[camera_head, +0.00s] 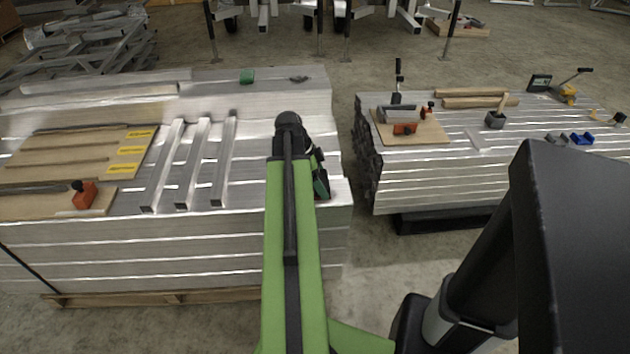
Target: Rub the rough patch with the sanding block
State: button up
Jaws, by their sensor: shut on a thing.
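My gripper (319,172) is at the right end of the left stack of aluminium, mostly hidden behind my green arm. It is shut on a small dark green block with a reddish edge, which I take for the sanding block (322,187). The block is at the stack's front right corner; whether it touches the metal I cannot tell. I cannot make out the rough patch; the arm and gripper cover part of the metal there. A brighter green block (247,76) lies at the back of the same stack, with a small dark item (299,79) to its right.
Three aluminium bars (195,163) lie on the left stack, beside a wooden board (60,158) with yellow labels and an orange-and-black tool (84,195). A gap of floor separates the right stack (440,178), which holds a vise (397,112), wood strips and small tools.

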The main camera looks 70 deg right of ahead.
jog(key=shift+s+d, duration=0.45)
jog(key=shift+s, duration=0.45)
jog(key=shift+s+d, duration=0.45)
jog(key=shift+s, duration=0.45)
jog(key=shift+s+d, duration=0.45)
jog(key=shift+s, duration=0.45)
jog(key=shift+f, duration=0.2)
jog(key=shift+a+r, duration=0.1)
jog(key=shift+c, duration=0.6)
jog(key=shift+w+a+r, duration=0.1)
jog(key=shift+w+a, duration=0.75)
jog(key=shift+w, duration=0.9)
jog(key=shift+w+a+f, duration=0.1)
jog(key=shift+w+a, duration=0.8)
jog(key=shift+w, duration=0.9)
jog(key=shift+w+a+r, duration=0.1)
jog(key=shift+w+a, duration=0.75)
jog(key=shift+w, duration=0.9)
notch_tip(320, 180, up, 6)
jog(key=p, duration=0.6)
